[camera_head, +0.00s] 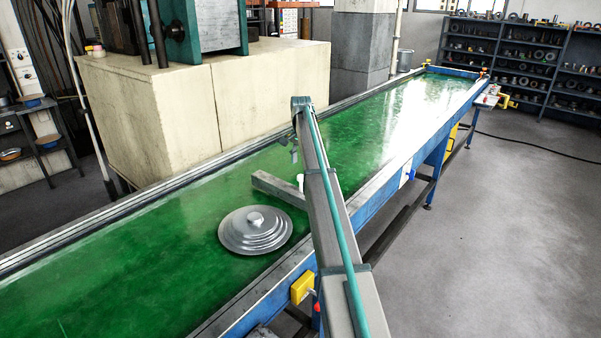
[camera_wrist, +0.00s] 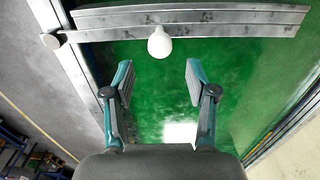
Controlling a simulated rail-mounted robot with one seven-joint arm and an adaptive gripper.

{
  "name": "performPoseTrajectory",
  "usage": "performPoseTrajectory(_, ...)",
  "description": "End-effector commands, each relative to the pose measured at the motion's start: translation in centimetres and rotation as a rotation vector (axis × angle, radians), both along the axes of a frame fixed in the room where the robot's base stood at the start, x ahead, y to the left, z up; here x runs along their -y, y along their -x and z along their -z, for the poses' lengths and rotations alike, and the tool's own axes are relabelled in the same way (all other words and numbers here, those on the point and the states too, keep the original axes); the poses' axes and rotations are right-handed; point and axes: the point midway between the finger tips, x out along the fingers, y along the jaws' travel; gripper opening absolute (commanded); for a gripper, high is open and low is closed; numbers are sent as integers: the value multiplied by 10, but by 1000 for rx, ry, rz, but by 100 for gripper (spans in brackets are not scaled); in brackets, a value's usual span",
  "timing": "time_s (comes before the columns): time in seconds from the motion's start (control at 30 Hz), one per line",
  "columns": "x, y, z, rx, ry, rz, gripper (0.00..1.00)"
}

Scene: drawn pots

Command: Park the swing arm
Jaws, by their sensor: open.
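The swing arm is a grey metal bar (camera_head: 278,188) lying across the green conveyor belt, partly hidden behind my arm in the head view. In the wrist view the bar (camera_wrist: 225,22) runs across the top, with a round pivot (camera_wrist: 51,40) at its left end by the belt's edge. A white knob (camera_wrist: 159,43) stands on the bar's near side; it also shows in the head view (camera_head: 300,181). My gripper (camera_wrist: 158,75) is open and empty, its fingers apart and short of the knob, which is centred between them. In the head view my gripper is mostly hidden.
A stepped grey metal disc (camera_head: 255,229) sits on the green belt (camera_head: 150,250) in front of the bar. A concrete block with a machine (camera_head: 200,105) stands along the far side. A yellow box (camera_head: 302,287) is on the near rail. The belt beyond the bar is clear.

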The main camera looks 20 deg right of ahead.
Motion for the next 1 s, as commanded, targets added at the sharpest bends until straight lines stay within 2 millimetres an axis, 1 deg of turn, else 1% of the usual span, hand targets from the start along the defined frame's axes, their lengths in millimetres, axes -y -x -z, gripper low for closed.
performPoseTrajectory(0.13, 0, 1, 25, -2, 0, 0, 57)
performPoseTrajectory(0.33, 0, 1, 50, -1, 0, 0, 57)
performPoseTrajectory(0.5, 0, 0, 60, 0, 1, 0, 57)
performPoseTrajectory(0.77, 0, 0, 61, 0, 1, 0, 57)
performPoseTrajectory(0.8, 0, 0, 61, 0, 1, 0, 54)
performPoseTrajectory(0.87, 0, 0, 61, 0, 1, 0, 44)
performPoseTrajectory(1.0, 0, 0, 61, 0, 1, 0, 20)
